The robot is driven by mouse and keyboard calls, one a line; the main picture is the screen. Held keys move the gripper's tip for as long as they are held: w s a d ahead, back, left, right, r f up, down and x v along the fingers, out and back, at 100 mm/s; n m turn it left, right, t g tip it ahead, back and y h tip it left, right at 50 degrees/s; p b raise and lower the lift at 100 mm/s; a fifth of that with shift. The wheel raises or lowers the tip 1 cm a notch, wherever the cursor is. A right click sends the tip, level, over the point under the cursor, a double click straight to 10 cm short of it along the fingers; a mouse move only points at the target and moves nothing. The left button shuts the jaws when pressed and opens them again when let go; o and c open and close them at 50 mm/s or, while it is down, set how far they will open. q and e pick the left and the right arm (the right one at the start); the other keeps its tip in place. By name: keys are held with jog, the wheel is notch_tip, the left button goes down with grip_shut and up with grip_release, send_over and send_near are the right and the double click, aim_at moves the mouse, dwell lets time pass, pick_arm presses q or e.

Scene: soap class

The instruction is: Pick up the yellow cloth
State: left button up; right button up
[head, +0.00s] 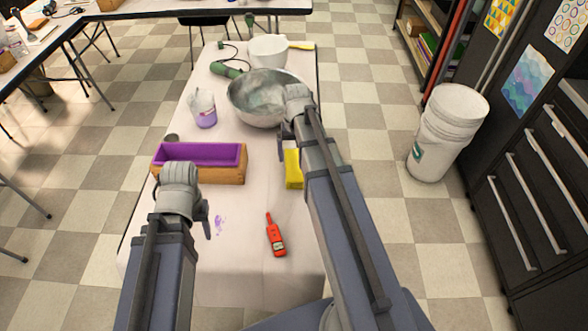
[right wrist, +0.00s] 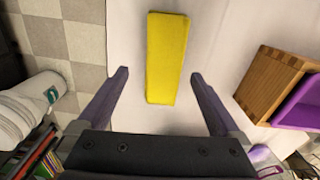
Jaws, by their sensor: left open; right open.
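The yellow cloth (head: 292,168) lies flat on the white-covered table (head: 245,260), near its right edge, and is partly hidden by my right arm in the head view. In the right wrist view the whole cloth (right wrist: 167,57) shows as a flat yellow rectangle. My right gripper (right wrist: 158,88) is open and empty; the cloth's near end appears between its fingers, and I cannot tell the height gap. My left gripper (head: 207,222) is open at the table's left side, in front of the wooden mold, away from the cloth.
A wooden mold with a purple liner (head: 200,153) stands left of the cloth. A metal bowl (head: 255,95), a cup with purple liquid (head: 203,108) and a white bowl (head: 268,50) stand farther back. A red thermometer-like tool (head: 276,236) lies in front. White buckets (head: 447,130) stand on the floor at right.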

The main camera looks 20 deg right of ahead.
aim_at(294, 163)
pick_arm(q)
jog(key=shift+f+b, duration=2.55)
jog(key=shift+f, duration=0.05)
pick_arm(e)
jog(key=shift+w+a+f, duration=0.1)
jog(key=shift+w+f, duration=0.05)
jog(key=shift+f, duration=1.2)
jog(key=shift+w+a+f, duration=0.1)
jog(key=shift+w+f, duration=0.05)
jog(key=shift+f, duration=1.15)
jog(key=shift+r, duration=0.1)
jog(key=c, duration=1.3)
